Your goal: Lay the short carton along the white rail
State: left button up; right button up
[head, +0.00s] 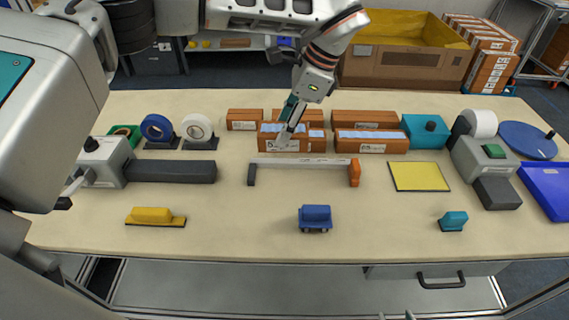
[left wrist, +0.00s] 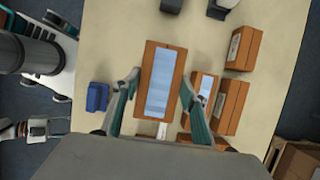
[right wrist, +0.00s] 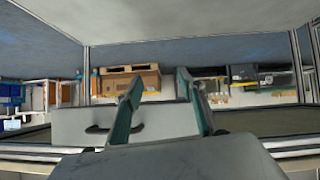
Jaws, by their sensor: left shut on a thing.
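The short carton (head: 268,144), orange-brown with a pale blue top label, is between the fingers of my left gripper (head: 284,138), just behind the white rail (head: 300,162). In the left wrist view the carton (left wrist: 152,58) fills the space between both fingers, and its underside is hidden. Whether it is clear of the table is hard to tell. The rail stands on the table with a dark left end and an orange right end. My right gripper (right wrist: 157,88) shows only in its own wrist view, open and empty, facing drawers and shelving.
Other cartons (head: 371,142) stand behind the rail, close to my left gripper. A blue cart-like block (head: 315,216) and a yellow block (head: 152,215) lie in front. A yellow pad (head: 419,176) lies to the right. The table (head: 230,235) is clear just before the rail.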

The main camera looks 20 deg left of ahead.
aim_at(306, 129)
pick_arm(q)
notch_tip(306, 129, down, 8)
jog(key=shift+w+f+p, duration=0.1)
jog(key=shift+p, duration=0.25)
notch_tip(306, 129, down, 4)
jog(key=shift+f, duration=0.1)
jog(key=o, duration=1.4)
jog(key=shift+o, duration=0.2)
pick_arm(e)
jog(key=shift+w+r, duration=0.3)
jog(key=shift+r, duration=0.5)
pick_arm(q)
jog(key=b+v, duration=0.1)
jog(key=v, duration=1)
jog(key=shift+d, duration=0.15)
jog(key=shift+d+r, duration=0.15)
jog(key=shift+r, duration=0.35)
pick_arm(e)
jog(key=shift+f, duration=0.9)
jog(key=shift+s, duration=0.1)
